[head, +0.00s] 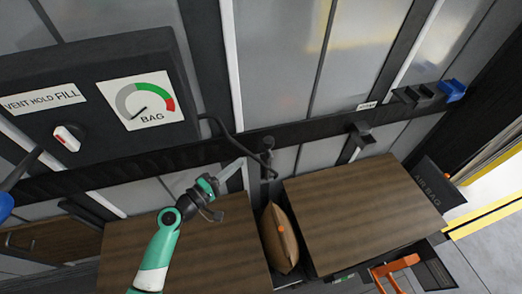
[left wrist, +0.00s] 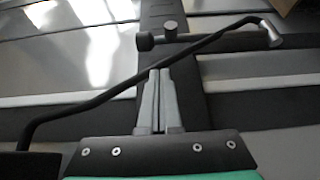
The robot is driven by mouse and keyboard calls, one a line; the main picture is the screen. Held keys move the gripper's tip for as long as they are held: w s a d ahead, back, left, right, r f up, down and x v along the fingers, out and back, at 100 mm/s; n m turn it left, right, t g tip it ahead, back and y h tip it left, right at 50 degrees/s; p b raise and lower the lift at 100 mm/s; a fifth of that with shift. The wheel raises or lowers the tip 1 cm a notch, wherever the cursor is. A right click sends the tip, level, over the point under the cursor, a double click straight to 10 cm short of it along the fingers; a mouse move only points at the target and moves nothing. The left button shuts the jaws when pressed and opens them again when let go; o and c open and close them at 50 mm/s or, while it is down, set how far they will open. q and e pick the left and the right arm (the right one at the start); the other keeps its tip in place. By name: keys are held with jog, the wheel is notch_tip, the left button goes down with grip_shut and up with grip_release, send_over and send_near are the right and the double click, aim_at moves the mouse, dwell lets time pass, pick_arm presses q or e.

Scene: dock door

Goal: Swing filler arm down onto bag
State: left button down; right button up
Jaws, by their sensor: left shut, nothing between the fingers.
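The filler arm (head: 224,138) is a thin dark bent rod that comes out from the right side of the gauge panel. In the left wrist view the filler arm (left wrist: 180,60) runs diagonally across and ends in a metallic tip at upper right. My left gripper (head: 236,170) is shut and empty; in the wrist view its fingertips (left wrist: 160,74) are close to the rod, but I cannot tell whether they touch. The brown bag (head: 287,243), with an orange valve (head: 281,228), stands in the gap between two wooden crates, below the rod. My right gripper is not in view.
The right crate (head: 365,212) and left crate (head: 235,235) flank the bag. A dark rail (head: 310,130) crosses the wall. An orange handle-like part (head: 396,265) is at lower right.

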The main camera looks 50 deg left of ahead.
pick_arm(q)
jog(key=shift+d, duration=0.1)
jog(key=w, duration=1)
jog(key=shift+a+b, duration=0.25)
jog(key=shift+b, duration=0.15)
